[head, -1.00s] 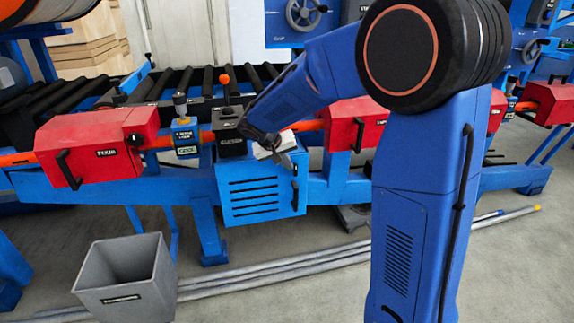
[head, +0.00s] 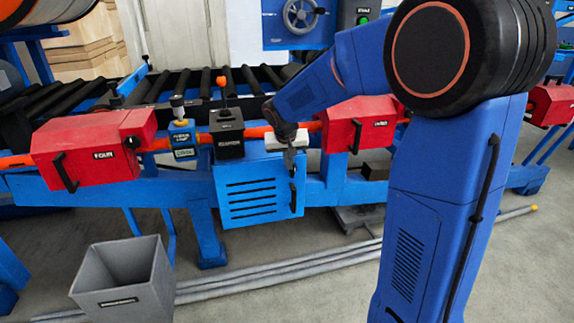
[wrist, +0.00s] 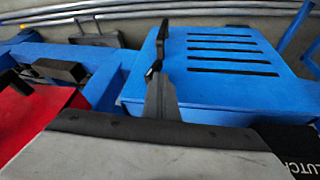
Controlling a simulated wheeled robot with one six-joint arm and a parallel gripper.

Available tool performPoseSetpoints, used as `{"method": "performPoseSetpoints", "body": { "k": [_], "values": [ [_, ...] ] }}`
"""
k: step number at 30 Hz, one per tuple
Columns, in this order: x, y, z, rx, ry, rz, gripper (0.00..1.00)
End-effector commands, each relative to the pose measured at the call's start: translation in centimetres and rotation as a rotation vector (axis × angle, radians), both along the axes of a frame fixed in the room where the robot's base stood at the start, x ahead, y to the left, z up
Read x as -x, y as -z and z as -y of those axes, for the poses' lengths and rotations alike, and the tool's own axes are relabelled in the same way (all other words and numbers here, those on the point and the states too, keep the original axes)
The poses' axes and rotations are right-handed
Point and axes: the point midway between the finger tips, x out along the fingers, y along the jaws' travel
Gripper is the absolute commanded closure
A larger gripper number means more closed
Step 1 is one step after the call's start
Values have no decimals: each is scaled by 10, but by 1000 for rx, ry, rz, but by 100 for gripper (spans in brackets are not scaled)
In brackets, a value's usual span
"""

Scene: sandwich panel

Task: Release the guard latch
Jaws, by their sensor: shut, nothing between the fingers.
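A blue box with vent slots (head: 252,195) hangs at the front of the machine; it also shows in the wrist view (wrist: 225,90). A black handle (head: 293,198) is on its right side; in the wrist view, a thin black part (wrist: 155,52) looks like this handle. My gripper (head: 290,165) is shut and empty in front of the box's upper right corner. Its narrow fingers (wrist: 161,82) point towards the black handle, close to its upper end; I cannot tell if they touch. No part is readably labelled as the guard latch.
A blue block with a yellow collar (head: 182,138) is further left. Red covers (head: 85,155) flank the box. A grey bin (head: 122,280) and long pipes (head: 255,276) are on the floor.

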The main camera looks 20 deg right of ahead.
Motion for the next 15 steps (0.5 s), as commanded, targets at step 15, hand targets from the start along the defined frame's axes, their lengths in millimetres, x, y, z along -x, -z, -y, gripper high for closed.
{"method": "performPoseSetpoints", "body": {
  "k": [15],
  "values": [
    [2, -4, 20, -331, 6, 38, 100]
  ]
}}
